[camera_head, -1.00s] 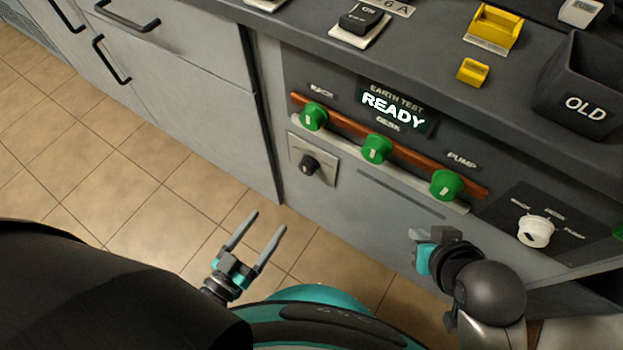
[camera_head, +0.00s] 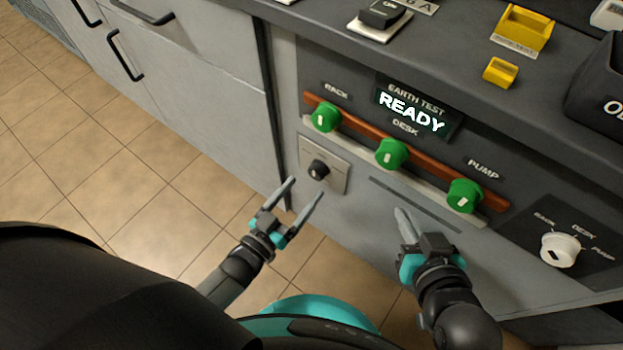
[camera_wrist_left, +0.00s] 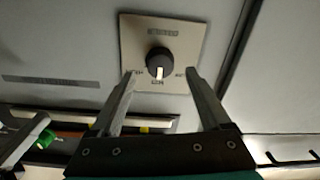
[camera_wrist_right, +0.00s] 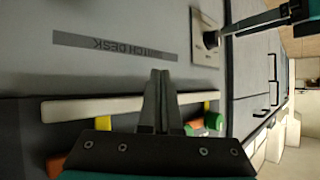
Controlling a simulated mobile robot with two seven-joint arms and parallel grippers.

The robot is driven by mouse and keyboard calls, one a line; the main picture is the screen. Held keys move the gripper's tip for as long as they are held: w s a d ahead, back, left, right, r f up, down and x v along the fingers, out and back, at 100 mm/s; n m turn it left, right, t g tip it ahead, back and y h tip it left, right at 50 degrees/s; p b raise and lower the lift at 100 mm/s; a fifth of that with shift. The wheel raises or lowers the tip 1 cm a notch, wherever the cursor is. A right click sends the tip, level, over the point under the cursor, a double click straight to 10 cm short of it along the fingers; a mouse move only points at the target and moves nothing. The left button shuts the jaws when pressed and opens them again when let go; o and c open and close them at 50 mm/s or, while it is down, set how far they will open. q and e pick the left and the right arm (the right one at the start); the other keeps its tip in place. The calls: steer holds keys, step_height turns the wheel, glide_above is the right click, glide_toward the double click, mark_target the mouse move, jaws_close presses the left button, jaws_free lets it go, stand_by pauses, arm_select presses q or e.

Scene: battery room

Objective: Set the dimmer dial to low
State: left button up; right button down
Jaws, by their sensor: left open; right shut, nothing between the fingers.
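The dimmer dial (camera_head: 318,170) is a small black knob on a square beige plate (camera_head: 341,179) on the cabinet front. In the left wrist view the dial (camera_wrist_left: 159,62) has a white mark pointing down the picture; the small labels around it are not clearly readable. My left gripper (camera_head: 305,187) is open just in front of the plate. Its fingertips lie to either side of the dial in the left wrist view, and contact is not visible. My right gripper (camera_head: 401,212) is shut and empty before the panel, right of the dial.
Three green knobs (camera_head: 391,154) sit along an orange bar above the dial, under a READY display (camera_head: 412,112). A white selector knob (camera_head: 560,249) is at the right. A grey desktop overhangs above. Tiled floor (camera_head: 110,190) is open at the left.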

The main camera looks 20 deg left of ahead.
mark_target(314, 177)
arm_select(q)
steer(key=x, duration=0.2)
steer(key=shift+w+d+b, duration=0.15)
steer(key=shift+w+b, duration=0.2)
steer(key=shift+b, duration=0.05)
steer(key=shift+x, duration=0.85)
arm_select(e)
steer(key=shift+w+a+r+t+y, duration=0.1)
steer(key=shift+a+r+t+y, duration=0.25)
steer(key=shift+a+t, duration=0.3)
steer(key=shift+a+r+t+y, duration=0.3)
steer(key=shift+a+t, duration=0.2)
steer(key=shift+t, duration=0.15)
arm_select(q)
jaws_close()
